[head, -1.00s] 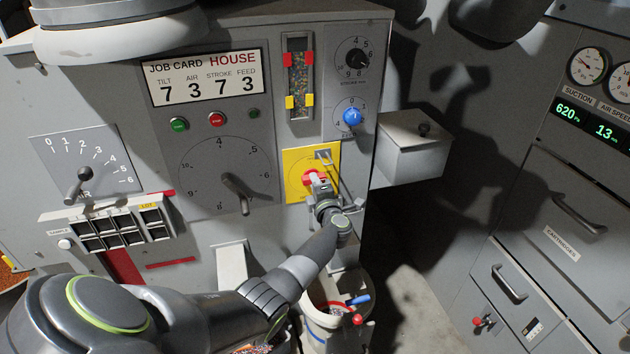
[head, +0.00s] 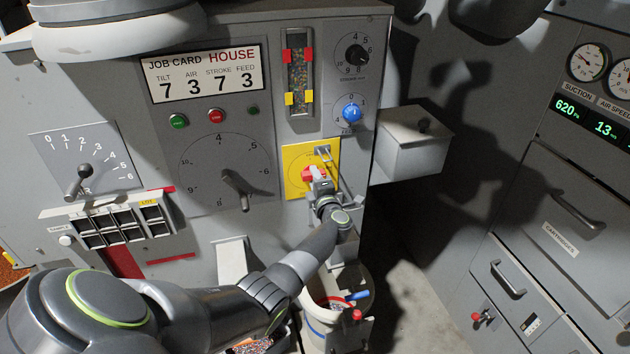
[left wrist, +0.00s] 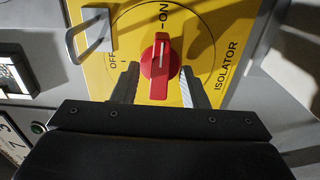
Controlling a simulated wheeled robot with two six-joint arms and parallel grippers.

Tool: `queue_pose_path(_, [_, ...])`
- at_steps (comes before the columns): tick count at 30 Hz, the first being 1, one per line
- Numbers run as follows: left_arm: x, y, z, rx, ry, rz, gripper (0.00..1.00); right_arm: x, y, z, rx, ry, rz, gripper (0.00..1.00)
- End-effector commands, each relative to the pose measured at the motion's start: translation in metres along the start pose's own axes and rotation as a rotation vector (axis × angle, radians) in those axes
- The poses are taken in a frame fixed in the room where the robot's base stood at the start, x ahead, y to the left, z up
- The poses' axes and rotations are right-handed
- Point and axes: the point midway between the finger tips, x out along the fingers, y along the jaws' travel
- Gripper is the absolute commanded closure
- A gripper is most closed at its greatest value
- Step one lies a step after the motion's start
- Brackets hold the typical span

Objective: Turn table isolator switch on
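The isolator switch is a red knob (left wrist: 160,62) with a white line, on a yellow plate (left wrist: 215,18) marked OFF and ON. In the left wrist view its white line points up toward the ON mark. My left gripper (left wrist: 160,80) has one finger on each side of the knob, with small gaps showing, so it looks open around it. In the head view the yellow plate (head: 294,160) is at the panel's right side, and my left gripper (head: 320,182) partly covers the red knob (head: 308,174). My right gripper is not in view.
A metal hasp (left wrist: 93,32) stands out from the plate beside the knob. A blue knob (head: 352,113) sits above the plate, and a large dial lever (head: 235,184) is to its left. A grey box (head: 412,142) juts out at the right. A bucket (head: 318,326) stands below my arm.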

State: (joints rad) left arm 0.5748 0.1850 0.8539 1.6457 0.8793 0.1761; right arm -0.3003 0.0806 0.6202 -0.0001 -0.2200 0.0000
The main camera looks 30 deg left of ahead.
Motion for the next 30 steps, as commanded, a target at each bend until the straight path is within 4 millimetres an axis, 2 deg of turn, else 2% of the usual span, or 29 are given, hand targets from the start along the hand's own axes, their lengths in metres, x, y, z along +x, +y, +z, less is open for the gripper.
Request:
queue_pose_path(5, [-0.003,0.0,0.0,-0.001,0.0,0.0,0.6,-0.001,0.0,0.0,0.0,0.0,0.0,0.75])
queue_pose_path(11, [-0.025,-0.001,0.0,-0.002,-0.001,-0.001,0.6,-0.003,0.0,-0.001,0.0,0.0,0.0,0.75])
queue_pose_path(30, [-0.148,-0.003,0.0,-0.003,0.001,-0.003,0.6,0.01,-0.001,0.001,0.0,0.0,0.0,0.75])
